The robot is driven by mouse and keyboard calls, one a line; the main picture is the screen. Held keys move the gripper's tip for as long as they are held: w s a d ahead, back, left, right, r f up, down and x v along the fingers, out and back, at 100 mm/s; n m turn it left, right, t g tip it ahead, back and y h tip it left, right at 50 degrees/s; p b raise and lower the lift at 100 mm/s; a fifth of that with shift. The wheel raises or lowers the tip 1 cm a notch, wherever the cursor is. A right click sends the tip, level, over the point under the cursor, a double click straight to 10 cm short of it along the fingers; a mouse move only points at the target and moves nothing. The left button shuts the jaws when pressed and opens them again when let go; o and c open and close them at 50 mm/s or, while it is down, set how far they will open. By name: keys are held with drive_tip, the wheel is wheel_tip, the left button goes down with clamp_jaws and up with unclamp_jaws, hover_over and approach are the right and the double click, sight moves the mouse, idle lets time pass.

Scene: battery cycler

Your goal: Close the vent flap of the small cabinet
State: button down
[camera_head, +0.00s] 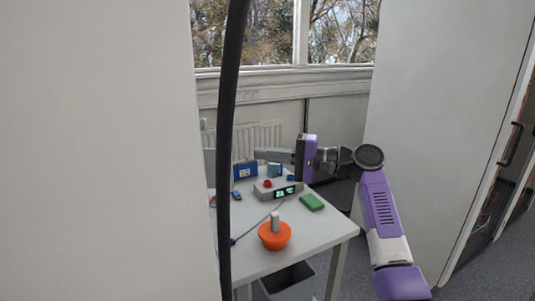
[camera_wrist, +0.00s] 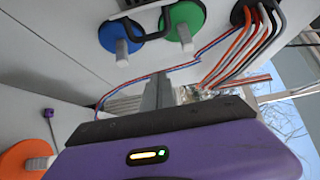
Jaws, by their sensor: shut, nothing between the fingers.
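I cannot make out a vent flap in either view, and I cannot tell which body is the small cabinet. A low grey box (camera_head: 265,194) with a lit display and a red knob stands on the table. My gripper (camera_head: 258,155) reaches left above the back of the table, its fingers level and over the area behind the grey box. In the wrist view, my gripper (camera_wrist: 158,92) has its fingers together with nothing between them.
The white table (camera_head: 310,240) carries a blue box (camera_head: 245,171), a green block (camera_head: 312,202) and an orange round piece (camera_head: 275,236) with a grey peg. A black cable (camera_head: 229,130) hangs in front. The wrist view shows blue (camera_wrist: 119,37) and green (camera_wrist: 182,24) discs and several wires (camera_wrist: 240,52).

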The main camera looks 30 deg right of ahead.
drive_tip(key=p+x, duration=0.2)
drive_tip(key=x, duration=0.5)
drive_tip(key=shift+s+a+p, duration=0.2)
drive_tip(key=shift+s, duration=0.45)
drive_tip(key=shift+s+a+p, duration=0.2)
drive_tip(key=shift+s+a, duration=0.05)
drive_tip(key=shift+s, duration=0.35)
drive_tip(key=shift+s+a+p, duration=0.2)
drive_tip(key=shift+s, duration=0.45)
drive_tip(key=shift+s, duration=0.1)
